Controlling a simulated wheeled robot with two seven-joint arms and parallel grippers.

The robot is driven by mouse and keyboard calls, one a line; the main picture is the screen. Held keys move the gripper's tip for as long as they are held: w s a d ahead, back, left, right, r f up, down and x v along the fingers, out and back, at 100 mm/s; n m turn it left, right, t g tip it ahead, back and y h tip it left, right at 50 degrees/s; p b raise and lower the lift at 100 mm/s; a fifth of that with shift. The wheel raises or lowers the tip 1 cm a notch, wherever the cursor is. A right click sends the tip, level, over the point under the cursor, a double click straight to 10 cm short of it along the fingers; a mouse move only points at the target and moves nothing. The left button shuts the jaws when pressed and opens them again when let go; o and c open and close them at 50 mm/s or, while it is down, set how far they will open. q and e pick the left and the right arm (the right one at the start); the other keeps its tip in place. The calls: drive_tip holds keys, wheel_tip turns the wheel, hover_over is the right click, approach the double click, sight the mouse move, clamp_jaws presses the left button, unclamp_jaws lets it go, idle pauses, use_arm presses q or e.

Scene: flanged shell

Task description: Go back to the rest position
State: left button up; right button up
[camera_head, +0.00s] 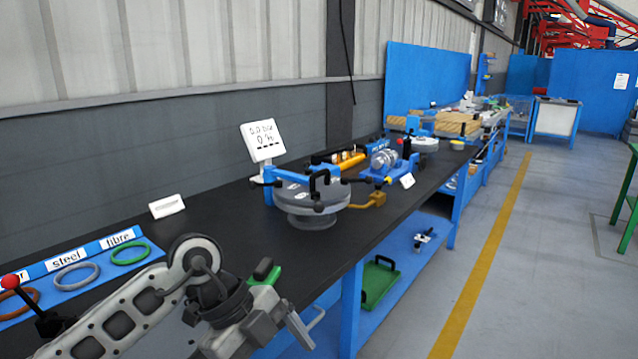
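My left arm comes in from the lower left, over the near part of the bench. My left gripper (302,325) hangs at the bench's front edge, in front of and below the grey flanged shell (312,222). The finger gap cannot be made out, and nothing is clearly seen in the gripper. The shell is round and sits on the bench with blue and black clamp parts around its top. My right gripper is not in view.
The black bench top (225,215) runs along the wall. Steel (75,276) and green (130,254) rings lie on a labelled blue board at left. A white display (263,141) stands behind the shell. A green tray (380,282) lies on the lower shelf. The right floor is mostly clear.

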use_arm(q)
drive_tip(key=s+d+r+m+h, duration=0.1)
drive_tip(key=s+d+r+h, duration=0.5)
drive_tip(key=d+h, duration=0.5)
drive_tip(key=w+a+f+n+t+y, duration=0.2)
drive_tip(key=a+f+n+t+y, duration=0.3)
drive_tip(key=n+t, duration=0.5)
drive_tip(key=w+a+f+n+t+y, duration=0.2)
drive_tip(key=w+a+n+t, duration=0.1)
drive_tip(key=a+n+t, duration=0.6)
drive_tip(key=s+a+f+n+g+y, duration=0.2)
drive_tip(key=s+f, duration=0.4)
drive_tip(key=f, duration=0.3)
drive_tip(key=s+a+f+n+g+y, duration=0.2)
drive_tip(key=s+a+f+g+y, duration=0.1)
drive_tip(key=f, duration=0.6)
drive_tip(key=s+g+y, duration=0.1)
drive_tip(key=s+y, duration=0.1)
drive_tip(key=s, duration=0.1)
drive_tip(key=shift+a+n+g, duration=0.2)
drive_tip(key=shift+n+g, duration=0.1)
